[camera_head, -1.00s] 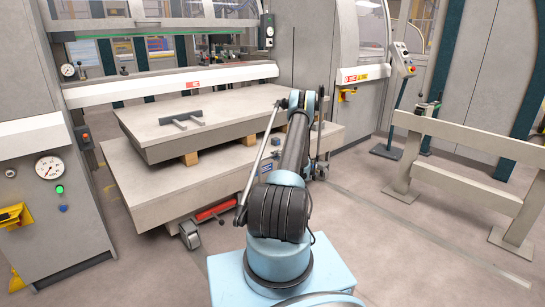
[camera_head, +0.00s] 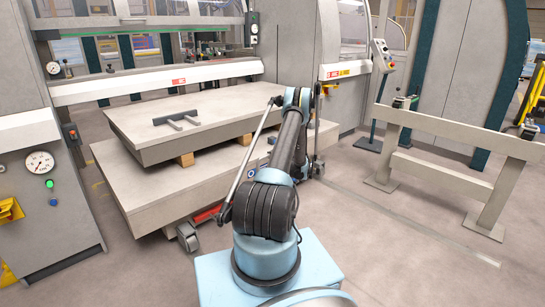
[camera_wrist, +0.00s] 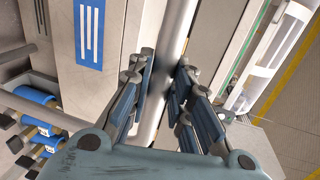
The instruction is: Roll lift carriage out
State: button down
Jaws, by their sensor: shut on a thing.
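The lift carriage (camera_head: 132,201) is a thick grey platform on caster wheels (camera_head: 187,236), standing in front of the panel bender (camera_head: 160,83). A grey sheet stack (camera_head: 160,148) lies on wooden blocks (camera_head: 186,159) on top of it. My gripper reaches the carriage's right end, and my arm partly hides that spot in the head view. In the wrist view my gripper (camera_wrist: 168,95) is shut around a grey round bar (camera_wrist: 172,45), with blue-padded fingers on either side. The bar looks like the carriage's push handle.
A grey barrier rail (camera_head: 450,131) stands on the right, with a control pedestal (camera_head: 381,60) behind it. A cabinet with a gauge (camera_head: 40,162) is close on the left. Floor (camera_head: 400,262) is open at the front right.

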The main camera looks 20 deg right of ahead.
jog(key=shift+s+a+f, duration=0.1)
jog(key=shift+a+f, duration=0.05)
jog(key=shift+f, duration=0.15)
jog(key=c, duration=1.6)
grip_release()
jog(key=shift+f, duration=0.2)
jog(key=shift+o, duration=0.7)
jog(key=shift+f, duration=0.2)
jog(key=shift+d+r, duration=0.3)
jog(key=shift+r, duration=0.15)
jog(key=v, duration=1.1)
jog(key=shift+s, duration=0.4)
jog(key=shift+d+r, duration=0.1)
jog(key=shift+r, duration=0.05)
